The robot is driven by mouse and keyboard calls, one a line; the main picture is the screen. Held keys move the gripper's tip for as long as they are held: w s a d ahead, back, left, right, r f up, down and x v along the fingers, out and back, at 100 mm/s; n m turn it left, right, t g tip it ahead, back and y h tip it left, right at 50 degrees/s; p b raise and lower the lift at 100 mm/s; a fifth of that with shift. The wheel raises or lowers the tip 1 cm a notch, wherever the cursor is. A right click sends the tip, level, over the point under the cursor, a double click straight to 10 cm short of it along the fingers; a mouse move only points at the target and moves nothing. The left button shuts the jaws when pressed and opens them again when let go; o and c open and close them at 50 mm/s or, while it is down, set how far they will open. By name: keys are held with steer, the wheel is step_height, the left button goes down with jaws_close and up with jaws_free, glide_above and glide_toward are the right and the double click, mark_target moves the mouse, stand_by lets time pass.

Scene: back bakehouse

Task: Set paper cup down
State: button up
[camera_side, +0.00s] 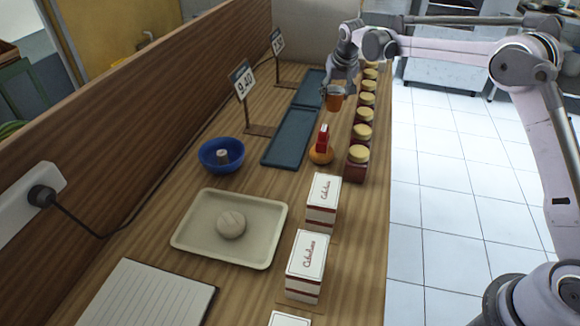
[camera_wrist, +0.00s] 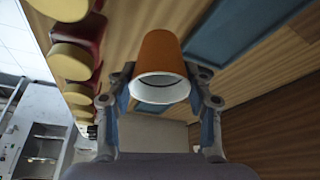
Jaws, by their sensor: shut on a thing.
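The paper cup (camera_wrist: 159,62) is orange-brown outside with a white rim and inside. In the wrist view its open mouth faces the camera, between the fingers of my gripper (camera_wrist: 160,88). In the side view the cup (camera_side: 335,103) hangs below my gripper (camera_side: 336,90), at the far part of the counter, between the blue mat and the row of jars. My gripper is shut on the cup. Whether the cup's base touches the counter is hard to tell.
Several jars with yellow lids (camera_side: 361,132) stand in a row along the right edge. Nearer are an orange object with a red top (camera_side: 321,153), a blue bowl (camera_side: 208,160), a tray (camera_side: 188,232) and white boxes (camera_side: 307,254).

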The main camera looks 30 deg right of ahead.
mark_target(333, 107)
steer(key=shift+f, duration=2.35)
steer(key=shift+f, duration=0.15)
steer(key=o, duration=0.8)
steer(key=shift+o, duration=0.2)
